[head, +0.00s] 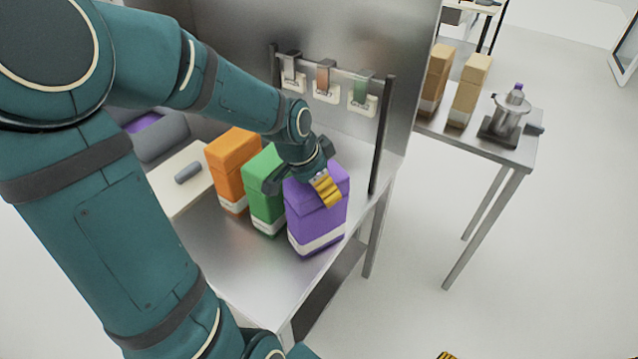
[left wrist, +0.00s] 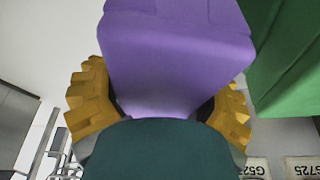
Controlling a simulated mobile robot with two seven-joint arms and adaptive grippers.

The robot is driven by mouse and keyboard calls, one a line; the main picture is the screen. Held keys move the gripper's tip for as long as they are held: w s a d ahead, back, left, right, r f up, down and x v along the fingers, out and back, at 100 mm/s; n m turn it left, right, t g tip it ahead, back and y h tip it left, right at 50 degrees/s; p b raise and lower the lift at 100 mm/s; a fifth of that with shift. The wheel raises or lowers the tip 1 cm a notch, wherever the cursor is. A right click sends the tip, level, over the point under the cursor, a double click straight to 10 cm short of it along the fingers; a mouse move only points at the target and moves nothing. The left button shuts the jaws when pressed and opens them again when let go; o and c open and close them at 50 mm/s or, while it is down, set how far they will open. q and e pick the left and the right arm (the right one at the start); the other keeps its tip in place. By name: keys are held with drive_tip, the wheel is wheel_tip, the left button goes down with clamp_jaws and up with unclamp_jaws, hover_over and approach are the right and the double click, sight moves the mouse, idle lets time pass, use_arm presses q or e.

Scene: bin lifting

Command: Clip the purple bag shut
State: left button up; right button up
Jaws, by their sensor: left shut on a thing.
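The purple bag (head: 316,222) stands upright at the front right corner of the steel table, with a pale band near its base. My left gripper (head: 322,188) reaches down onto its top and is shut on it. One yellow finger shows at the bag's upper right; the other is hidden. In the left wrist view the purple bag (left wrist: 175,45) lies between the two ridged yellow fingers of my left gripper (left wrist: 160,100). Grey (head: 290,68), brown (head: 325,77) and green (head: 361,90) clips hang on a rail behind. My right gripper is not in view.
A green bag (head: 262,190) stands close left of the purple one, with an orange bag (head: 232,165) beyond. A pale board (head: 180,192) with a grey cylinder lies farther left. A side table (head: 480,140) holds brown bags and a metal device.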

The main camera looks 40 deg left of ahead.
use_arm(q)
drive_tip(key=o, duration=1.1)
drive_tip(key=shift+r+p, duration=2.8)
drive_tip(key=shift+r, duration=0.75)
clamp_jaws()
